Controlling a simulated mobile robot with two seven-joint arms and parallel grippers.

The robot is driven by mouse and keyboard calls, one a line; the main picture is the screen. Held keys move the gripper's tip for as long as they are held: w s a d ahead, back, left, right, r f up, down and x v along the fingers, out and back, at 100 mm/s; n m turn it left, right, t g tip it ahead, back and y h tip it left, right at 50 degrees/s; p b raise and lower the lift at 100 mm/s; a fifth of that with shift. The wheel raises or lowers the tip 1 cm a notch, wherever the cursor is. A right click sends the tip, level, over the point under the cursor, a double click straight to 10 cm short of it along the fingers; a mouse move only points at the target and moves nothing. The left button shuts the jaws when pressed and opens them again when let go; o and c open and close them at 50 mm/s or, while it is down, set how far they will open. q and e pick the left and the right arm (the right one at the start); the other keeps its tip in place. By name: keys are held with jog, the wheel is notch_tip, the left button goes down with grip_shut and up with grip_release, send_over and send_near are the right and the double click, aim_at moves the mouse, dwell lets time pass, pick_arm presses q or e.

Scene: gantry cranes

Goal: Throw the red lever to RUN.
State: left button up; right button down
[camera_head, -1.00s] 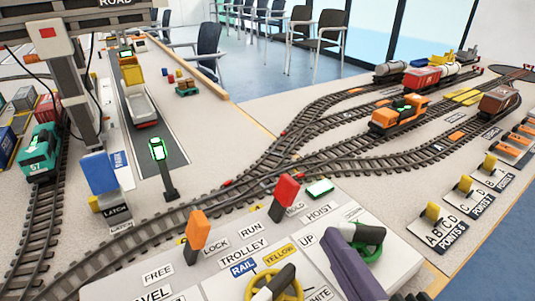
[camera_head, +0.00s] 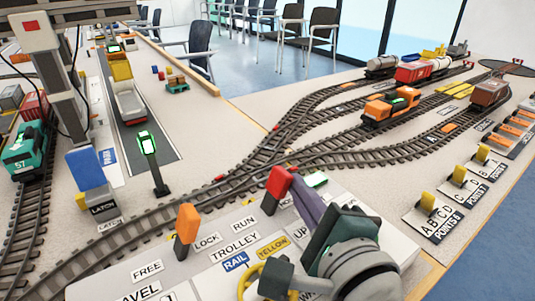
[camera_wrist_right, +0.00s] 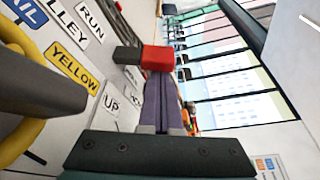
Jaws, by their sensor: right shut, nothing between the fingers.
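The red lever (camera_head: 279,182) stands on the white control panel, beside the RUN label (camera_head: 244,223). It is tilted slightly, with its red head up on a dark stem. My right gripper (camera_head: 297,183) is shut and empty, with its purple fingers just to the right of the red head. In the right wrist view the red head (camera_wrist_right: 158,58) lies right at the ends of the closed fingers (camera_wrist_right: 161,85). I cannot tell whether they touch. My left gripper is out of view.
An orange lever (camera_head: 187,223) stands to the left near the LOCK label. A yellow wheel (camera_head: 250,274) with a dark handle is close to my right gripper. A blue latch lever (camera_head: 86,168) stands further left. Model tracks and trains fill the table behind the panel.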

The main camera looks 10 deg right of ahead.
jog(key=shift+w, duration=0.3)
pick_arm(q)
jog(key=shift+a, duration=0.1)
pick_arm(e)
jog(key=shift+s+a+r+n+t, duration=0.15)
jog(key=shift+a+r+n+t, duration=0.15)
jog(key=shift+n, duration=0.3)
jog(key=shift+s+a+r+n+t, duration=0.1)
jog(key=shift+a+n+t, duration=0.1)
jog(key=shift+a+n, duration=0.3)
jog(key=shift+d, duration=0.2)
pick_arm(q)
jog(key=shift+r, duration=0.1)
